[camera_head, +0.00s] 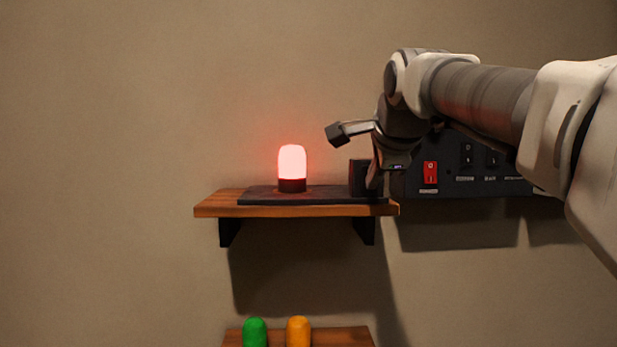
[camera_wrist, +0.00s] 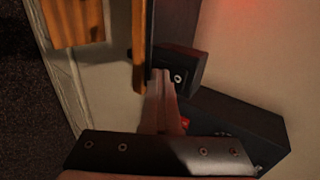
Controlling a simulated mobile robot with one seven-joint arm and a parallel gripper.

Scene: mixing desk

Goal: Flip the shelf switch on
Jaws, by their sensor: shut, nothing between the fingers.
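A wooden shelf (camera_head: 218,206) on the wall bears a dark base plate (camera_head: 262,196) with a glowing red lamp (camera_head: 292,162). A small black switch box (camera_head: 358,177) stands at the plate's right end. The switch's position is not clear.
A black wall panel (camera_head: 462,183) with a red rocker switch (camera_head: 430,173) and several black switches is right of the shelf, partly behind my arm. A lower shelf (camera_head: 340,334) bears a green piece (camera_head: 255,331) and an orange piece (camera_head: 298,330). Wall left of the shelf is clear.

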